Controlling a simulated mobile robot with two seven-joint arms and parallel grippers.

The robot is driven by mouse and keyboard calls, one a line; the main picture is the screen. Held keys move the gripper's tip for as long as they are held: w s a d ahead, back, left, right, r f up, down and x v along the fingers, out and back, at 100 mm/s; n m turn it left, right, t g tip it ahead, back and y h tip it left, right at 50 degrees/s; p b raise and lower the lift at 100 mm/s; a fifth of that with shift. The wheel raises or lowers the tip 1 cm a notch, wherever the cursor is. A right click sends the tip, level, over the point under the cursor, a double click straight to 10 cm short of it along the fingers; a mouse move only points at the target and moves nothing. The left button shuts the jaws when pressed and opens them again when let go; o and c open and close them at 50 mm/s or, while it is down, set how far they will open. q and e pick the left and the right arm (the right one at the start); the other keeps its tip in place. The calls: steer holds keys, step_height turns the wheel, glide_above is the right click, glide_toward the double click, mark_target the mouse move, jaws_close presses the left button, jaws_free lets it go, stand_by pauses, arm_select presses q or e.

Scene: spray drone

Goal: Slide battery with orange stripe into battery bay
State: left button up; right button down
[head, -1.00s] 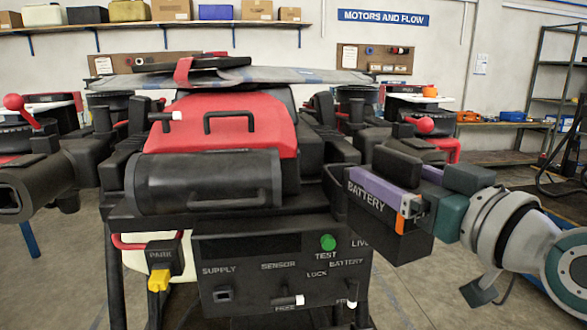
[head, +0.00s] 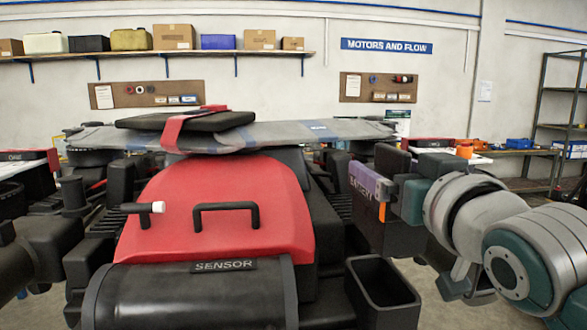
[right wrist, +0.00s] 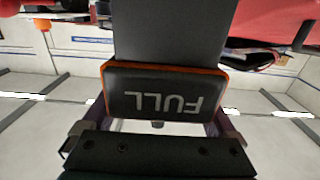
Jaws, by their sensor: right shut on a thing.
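The battery (head: 368,222) is a dark block with a purple top edge and an orange stripe at its right end. My right gripper (head: 393,195) is shut on it at that end, in the right part of the head view. The battery's end, with an orange rim and the upside-down word FULL (right wrist: 166,93), fills the middle of the right wrist view. An open-topped black box (head: 383,296), which looks like the battery bay, stands below the battery and is apart from it in the picture. My left gripper is not in view.
The drone's red cover (head: 225,218) with a black handle (head: 226,208) is left of the battery. A black cylinder (head: 190,298) marked SENSOR lies in front. A grey folded part with a red strap (head: 174,130) lies across the top. Shelves stand behind.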

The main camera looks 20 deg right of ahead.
mark_target(386, 229)
steer(key=shift+s+r, duration=0.1)
steer(key=shift+r, duration=0.15)
steer(key=shift+f+b, duration=2.1)
steer(key=shift+f, duration=0.8)
steer(key=shift+p, duration=0.3)
steer(key=shift+f+b, duration=0.3)
steer(key=shift+f, duration=0.35)
stand_by(0.3)
steer(key=shift+f+b, duration=0.65)
steer(key=shift+f, duration=0.2)
